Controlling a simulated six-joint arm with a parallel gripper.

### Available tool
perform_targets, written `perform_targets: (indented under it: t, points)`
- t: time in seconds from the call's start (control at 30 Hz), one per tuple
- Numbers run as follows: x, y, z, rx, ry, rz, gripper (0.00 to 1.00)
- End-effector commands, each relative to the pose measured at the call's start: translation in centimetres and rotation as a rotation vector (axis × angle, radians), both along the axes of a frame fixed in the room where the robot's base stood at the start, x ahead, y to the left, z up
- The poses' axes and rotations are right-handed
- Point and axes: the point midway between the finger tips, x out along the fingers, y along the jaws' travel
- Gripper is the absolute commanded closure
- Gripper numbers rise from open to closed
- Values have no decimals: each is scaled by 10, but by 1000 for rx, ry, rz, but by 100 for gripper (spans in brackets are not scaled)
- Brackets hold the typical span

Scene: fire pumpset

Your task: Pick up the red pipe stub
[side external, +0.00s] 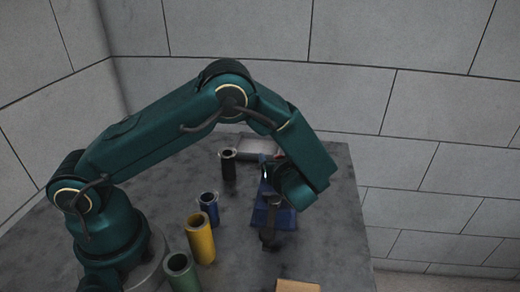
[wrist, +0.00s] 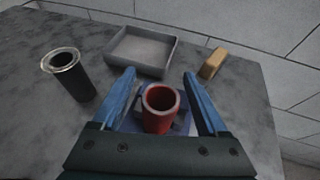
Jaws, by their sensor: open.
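The red pipe stub (wrist: 161,118) shows in the wrist view as a short hollow cylinder with its open end toward the camera. It is between the two blue fingers of my gripper (wrist: 159,74). The fingers are spread, with a visible gap on each side of the stub. A bluish surface (wrist: 186,128) shows beneath and around it. In the side view a blue form (side external: 274,214) shows below my wrist. I cannot make out the red stub there; the arm and gripper appear to hide it.
A black pipe (wrist: 72,82) stands left of the grey tray (wrist: 142,68). A tan block (wrist: 213,63) lies right of the tray. In the side view, blue (side external: 209,209), yellow (side external: 201,243) and green (side external: 182,275) pipes stand between my base and gripper. A wall rises behind the table.

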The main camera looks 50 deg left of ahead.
Motion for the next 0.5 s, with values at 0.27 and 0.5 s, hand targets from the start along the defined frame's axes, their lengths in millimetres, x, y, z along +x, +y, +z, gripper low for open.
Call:
perform_targets:
  t: [0.27,0.5]
  points:
    - [0,1,0,-1,-1,-1,39]
    - [0,1,0,0,-1,0,100]
